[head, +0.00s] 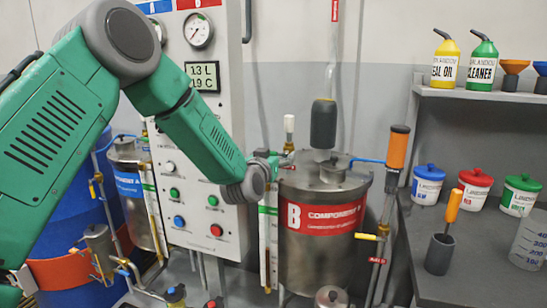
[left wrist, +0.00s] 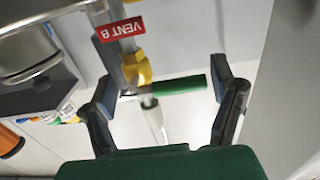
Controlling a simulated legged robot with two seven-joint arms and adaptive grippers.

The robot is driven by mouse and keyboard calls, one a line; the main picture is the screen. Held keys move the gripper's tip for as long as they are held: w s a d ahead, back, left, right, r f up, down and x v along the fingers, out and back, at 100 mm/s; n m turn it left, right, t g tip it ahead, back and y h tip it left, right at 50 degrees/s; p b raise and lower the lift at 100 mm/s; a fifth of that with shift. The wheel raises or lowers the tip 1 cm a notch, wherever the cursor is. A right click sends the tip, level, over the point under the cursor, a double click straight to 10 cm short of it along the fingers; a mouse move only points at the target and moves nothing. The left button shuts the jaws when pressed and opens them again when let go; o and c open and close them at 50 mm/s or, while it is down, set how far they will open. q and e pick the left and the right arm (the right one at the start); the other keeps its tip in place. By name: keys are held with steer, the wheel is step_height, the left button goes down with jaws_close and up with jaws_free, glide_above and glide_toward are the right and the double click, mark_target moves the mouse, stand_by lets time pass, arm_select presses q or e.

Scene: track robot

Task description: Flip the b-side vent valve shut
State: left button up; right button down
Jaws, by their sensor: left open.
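The vent B valve shows upside down in the left wrist view. It has a yellow body (left wrist: 137,70) on a metal pipe, a red VENT B tag (left wrist: 121,30) and a green lever handle (left wrist: 180,85). The lever lies crosswise to the pipe. My left gripper (left wrist: 163,85) is open, with one dark finger on each side of the lever; the lever's free end is close to the right finger. I cannot tell whether they touch. In the head view my left gripper (head: 272,163) is beside the B tank (head: 318,255), and the valve is mostly hidden there. My right gripper is not seen.
The white control panel (head: 205,110) with gauges and buttons stands behind my left arm. A dark cylinder (head: 323,123) rises above the tank lid. The shelf (head: 480,96) and bench with bottles and tubs are at the right.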

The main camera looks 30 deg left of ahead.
arm_select(q)
steer(key=v, duration=1.1)
steer(key=shift+s+d+f, duration=0.2)
steer(key=shift+s, duration=0.1)
steer(key=shift+a, duration=0.15)
steer(key=shift+f, duration=0.1)
steer(key=s+d+f+m+g+h, duration=0.1)
steer(key=s+d+f+g, duration=0.2)
steer(key=f, duration=0.5)
steer(key=s+d+f+m+g+h, duration=0.1)
steer(key=s+d+f+g, duration=0.1)
steer(key=s+f, duration=0.5)
steer(key=s+d+f+g+h, duration=0.1)
steer(key=s+d+f+g, duration=0.15)
steer(key=f, duration=0.75)
steer(key=s+d+f+g, duration=0.1)
steer(key=s+f+g, duration=0.2)
steer(key=s, duration=0.5)
steer(key=s+d+f+m+g, duration=0.1)
steer(key=s+f+g, duration=0.2)
steer(key=s+f, duration=0.3)
steer(key=s+f+g+h, duration=0.1)
steer(key=s+f+g, duration=0.2)
steer(key=s, duration=0.8)
steer(key=shift+d+f, duration=0.4)
steer(key=shift+f, duration=0.55)
